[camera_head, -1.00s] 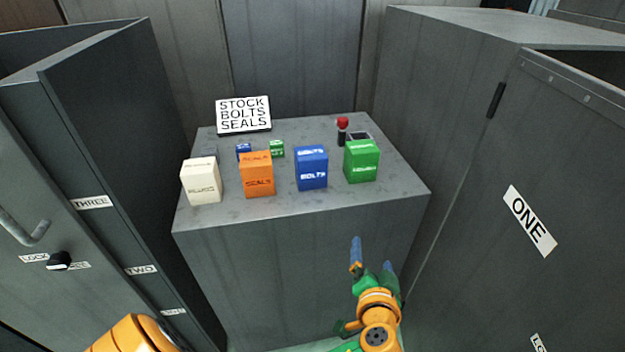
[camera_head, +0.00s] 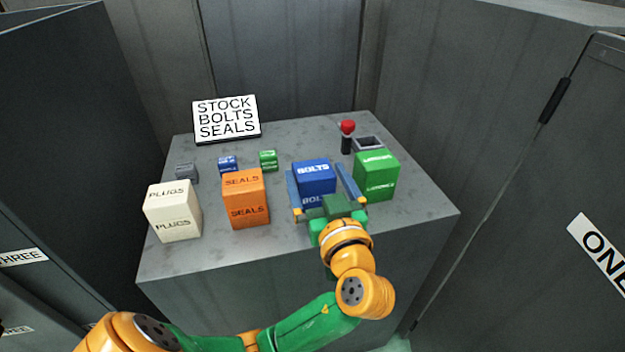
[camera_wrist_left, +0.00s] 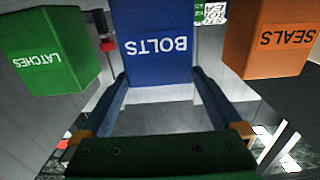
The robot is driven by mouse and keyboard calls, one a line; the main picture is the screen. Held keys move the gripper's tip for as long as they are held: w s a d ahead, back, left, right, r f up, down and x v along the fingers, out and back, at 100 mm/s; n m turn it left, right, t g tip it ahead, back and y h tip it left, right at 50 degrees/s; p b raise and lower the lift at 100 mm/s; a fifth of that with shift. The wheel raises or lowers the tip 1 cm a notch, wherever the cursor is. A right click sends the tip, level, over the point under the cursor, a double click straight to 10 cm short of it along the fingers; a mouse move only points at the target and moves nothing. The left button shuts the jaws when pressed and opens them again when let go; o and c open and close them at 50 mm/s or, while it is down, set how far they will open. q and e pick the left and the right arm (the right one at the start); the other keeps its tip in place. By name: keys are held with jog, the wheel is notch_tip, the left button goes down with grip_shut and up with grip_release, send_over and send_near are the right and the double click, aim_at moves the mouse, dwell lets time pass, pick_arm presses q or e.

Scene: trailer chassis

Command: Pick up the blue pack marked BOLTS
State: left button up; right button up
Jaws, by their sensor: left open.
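The blue pack marked BOLTS (camera_head: 314,174) stands upright on the grey cabinet top, between the orange SEALS pack and the green LATCHES pack. My left gripper (camera_head: 326,186) is open, with one blue finger on each side of the blue pack. In the left wrist view the blue pack (camera_wrist_left: 158,45) fills the space between the far ends of the fingers (camera_wrist_left: 165,88). A gap shows between the pack and the gripper's green palm. I cannot tell whether either finger touches the pack. My right gripper is not in view.
The orange SEALS pack (camera_head: 246,199) and white PLUGS pack (camera_head: 172,210) stand to the left. The green LATCHES pack (camera_head: 376,176) is close on the right. Behind are small blocks (camera_head: 268,160), a red-knobbed lever (camera_head: 347,135) and a sign (camera_head: 226,118). Tall cabinets flank both sides.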

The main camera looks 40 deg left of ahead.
pick_arm(q)
jog(key=x, duration=0.2)
jog(key=shift+w+a+f, duration=0.1)
jog(key=shift+w+a, duration=0.15)
jog(key=shift+a, duration=0.1)
jog(key=shift+d, duration=0.1)
jog(key=shift+c, duration=1.1)
jog(key=c, duration=1.2)
jog(key=shift+o, duration=0.2)
